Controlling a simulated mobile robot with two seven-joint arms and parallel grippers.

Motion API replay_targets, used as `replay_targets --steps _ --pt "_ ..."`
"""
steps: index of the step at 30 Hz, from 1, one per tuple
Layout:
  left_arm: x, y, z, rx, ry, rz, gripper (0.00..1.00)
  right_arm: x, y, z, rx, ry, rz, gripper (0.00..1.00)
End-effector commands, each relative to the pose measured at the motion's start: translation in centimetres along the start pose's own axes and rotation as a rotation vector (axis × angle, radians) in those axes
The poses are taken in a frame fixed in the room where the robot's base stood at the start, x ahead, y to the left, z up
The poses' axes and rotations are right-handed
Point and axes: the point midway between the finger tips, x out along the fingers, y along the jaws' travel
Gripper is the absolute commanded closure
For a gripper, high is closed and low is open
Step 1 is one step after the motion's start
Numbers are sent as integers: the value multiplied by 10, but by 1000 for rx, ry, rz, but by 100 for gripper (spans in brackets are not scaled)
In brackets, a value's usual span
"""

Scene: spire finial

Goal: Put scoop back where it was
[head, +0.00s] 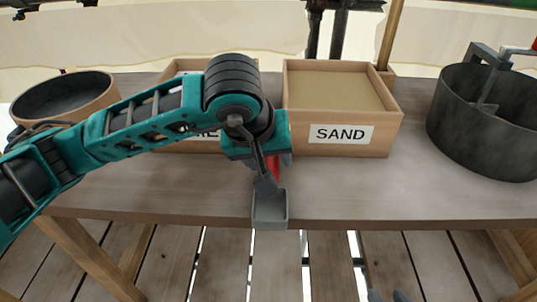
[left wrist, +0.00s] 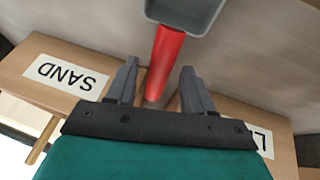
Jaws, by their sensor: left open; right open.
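The scoop has a grey pan (head: 270,207) and a red handle (head: 274,168). In the head view its pan overlaps the front edge of the table. My left gripper (head: 276,160) is over the handle end, partly hidden by its own wrist. In the left wrist view the red handle (left wrist: 164,62) runs between the two spread fingers of my left gripper (left wrist: 160,68), and the grey pan (left wrist: 186,12) lies beyond them. Whether the fingers touch the handle cannot be told. Grey tips at the bottom edge look like my right gripper (head: 386,296), apart and empty, mostly out of frame.
A wooden box labelled SAND (head: 340,146) stands behind the scoop. A second labelled box (head: 180,146) is partly hidden by my left arm. A round sieve-like tub (head: 92,97) is at left, a dark mixing drum (head: 480,140) at right. The table front right (head: 400,190) is clear.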

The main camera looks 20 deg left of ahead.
Motion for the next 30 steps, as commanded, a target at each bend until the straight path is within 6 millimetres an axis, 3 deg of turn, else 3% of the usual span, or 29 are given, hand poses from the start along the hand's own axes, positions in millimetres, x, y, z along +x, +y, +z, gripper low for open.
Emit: replay_targets --steps 5,18,24,30 --pt "-15 2 -3 1 4 3 48 -4 1 -9 0 13 3 57" --pt "-105 2 -3 1 3 2 48 -12 7 -11 -5 2 21 57" --pt "-121 1 -2 0 1 0 48 -14 8 -10 -10 1 23 57" --pt "-123 0 -1 0 0 0 48 -13 9 -7 -11 -2 24 57"
